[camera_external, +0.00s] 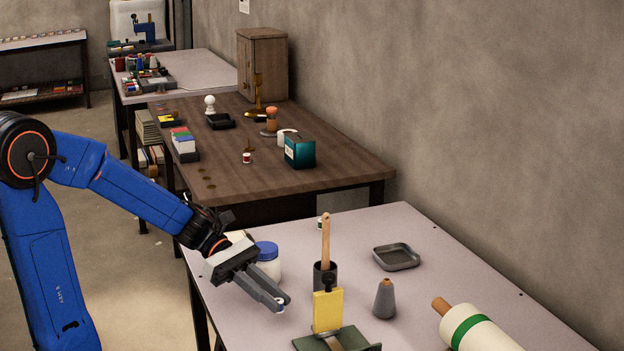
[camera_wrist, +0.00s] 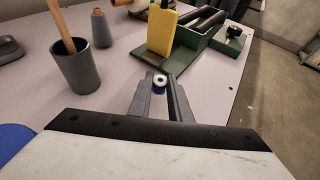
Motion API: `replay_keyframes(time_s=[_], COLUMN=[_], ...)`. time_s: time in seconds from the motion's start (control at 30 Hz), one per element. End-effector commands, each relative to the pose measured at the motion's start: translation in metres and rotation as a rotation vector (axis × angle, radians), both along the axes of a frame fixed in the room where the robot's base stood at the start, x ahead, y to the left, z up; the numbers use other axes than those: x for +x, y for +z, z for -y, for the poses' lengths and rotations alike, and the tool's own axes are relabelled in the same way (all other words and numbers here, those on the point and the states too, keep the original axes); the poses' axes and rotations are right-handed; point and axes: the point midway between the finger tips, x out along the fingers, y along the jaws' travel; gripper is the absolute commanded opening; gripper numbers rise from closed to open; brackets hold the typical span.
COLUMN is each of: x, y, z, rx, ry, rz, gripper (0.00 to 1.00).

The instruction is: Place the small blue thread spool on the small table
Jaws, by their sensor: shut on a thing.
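The small blue thread spool (camera_external: 280,304) has a pale top with a dark hole, and it sits between my fingertips. It also shows in the wrist view (camera_wrist: 160,83), gripped near the tips, with blue below its white end. My gripper (camera_external: 277,302) is shut on it and points down over the near light-grey table (camera_external: 420,232). In the wrist view my gripper (camera_wrist: 160,86) reaches over the same tabletop (camera_wrist: 118,72). I cannot tell whether the spool touches the surface. The pictures do not show clearly which table is the small one.
A blue-lidded jar (camera_external: 267,262) stands beside my gripper. A dark cup (camera_external: 324,278) with a wooden handle, a yellow block (camera_external: 328,311) on a green base, a grey cone (camera_external: 384,300) and a tray (camera_external: 396,257) stand nearby. A dark wooden table (camera_external: 340,177) is behind.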

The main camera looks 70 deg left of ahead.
Motion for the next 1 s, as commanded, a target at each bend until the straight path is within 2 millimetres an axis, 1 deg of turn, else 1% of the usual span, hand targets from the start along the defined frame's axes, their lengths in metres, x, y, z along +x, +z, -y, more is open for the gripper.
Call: replay_keyframes(time_s=[0.1, 0.23, 0.67, 0.7, 0.73, 0.77, 1.0], x=[0.000, 0.000, 0.000, 0.000, 0.000, 0.000, 0.000], y=[-0.017, -0.029, -0.034, -0.034, -0.034, -0.034, -0.034], z=[0.000, 0.000, 0.000, 0.000, 0.000, 0.000, 0.000], rx=[-0.002, -0.001, 0.000, 0.000, 0.000, 0.000, 0.000], ry=[0.001, 0.000, 0.000, 0.000, 0.000, 0.000, 0.000], rz=[-0.005, -0.003, -0.001, -0.001, -0.001, 0.000, -0.001], gripper=[0.00, 0.00, 0.00, 0.24, 0.32, 0.36, 0.36])
